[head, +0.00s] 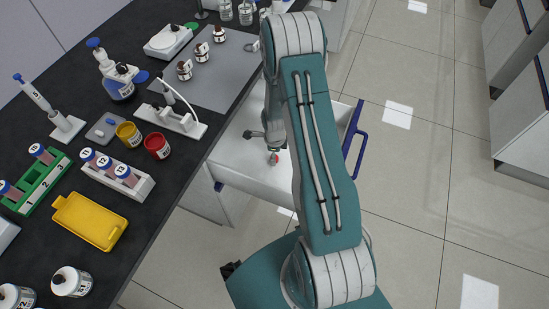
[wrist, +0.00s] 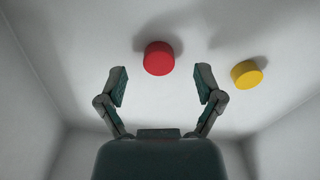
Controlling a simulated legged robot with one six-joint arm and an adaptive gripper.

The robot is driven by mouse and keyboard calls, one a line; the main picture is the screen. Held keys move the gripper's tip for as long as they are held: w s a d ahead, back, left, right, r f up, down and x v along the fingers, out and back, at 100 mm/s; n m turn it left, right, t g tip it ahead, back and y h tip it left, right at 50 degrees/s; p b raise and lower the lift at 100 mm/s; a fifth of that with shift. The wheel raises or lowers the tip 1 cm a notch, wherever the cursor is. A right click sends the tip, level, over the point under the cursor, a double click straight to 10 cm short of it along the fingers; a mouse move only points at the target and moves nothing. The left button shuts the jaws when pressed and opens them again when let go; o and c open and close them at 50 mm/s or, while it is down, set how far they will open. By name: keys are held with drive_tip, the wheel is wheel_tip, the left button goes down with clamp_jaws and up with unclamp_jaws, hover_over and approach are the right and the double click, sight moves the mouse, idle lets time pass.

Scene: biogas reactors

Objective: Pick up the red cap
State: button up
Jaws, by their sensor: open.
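The red cap (wrist: 158,58) lies on the white floor of the open drawer (head: 237,170). In the wrist view it sits just beyond my fingertips, near the middle line between them. My gripper (wrist: 161,84) is open and empty, with one finger on each side of that line. I cannot tell its height above the drawer floor. In the head view a small red spot (head: 273,158), likely the cap, shows beside my arm, which hides much of the drawer. A yellow cap (wrist: 247,74) lies to the right of the red one.
The drawer walls rise on both sides of my gripper in the wrist view. The blue drawer handle (head: 355,140) is right of my arm.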

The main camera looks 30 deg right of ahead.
drive_tip(key=shift+a+f, duration=0.1)
drive_tip(key=shift+f, duration=0.7)
drive_tip(key=c, duration=0.8)
drive_tip(key=shift+o, duration=0.2)
drive_tip(key=shift+r, duration=0.1)
drive_tip(key=shift+r, duration=0.2)
drive_tip(key=r, duration=0.3)
drive_tip(key=shift+s+d+r, duration=0.25)
drive_tip(key=shift+d+r, duration=0.05)
drive_tip(key=shift+d, duration=0.05)
drive_tip(key=s+d+r, duration=0.8)
drive_tip(key=s+r, duration=0.1)
drive_tip(key=s, duration=0.1)
drive_tip(key=shift+d, duration=0.4)
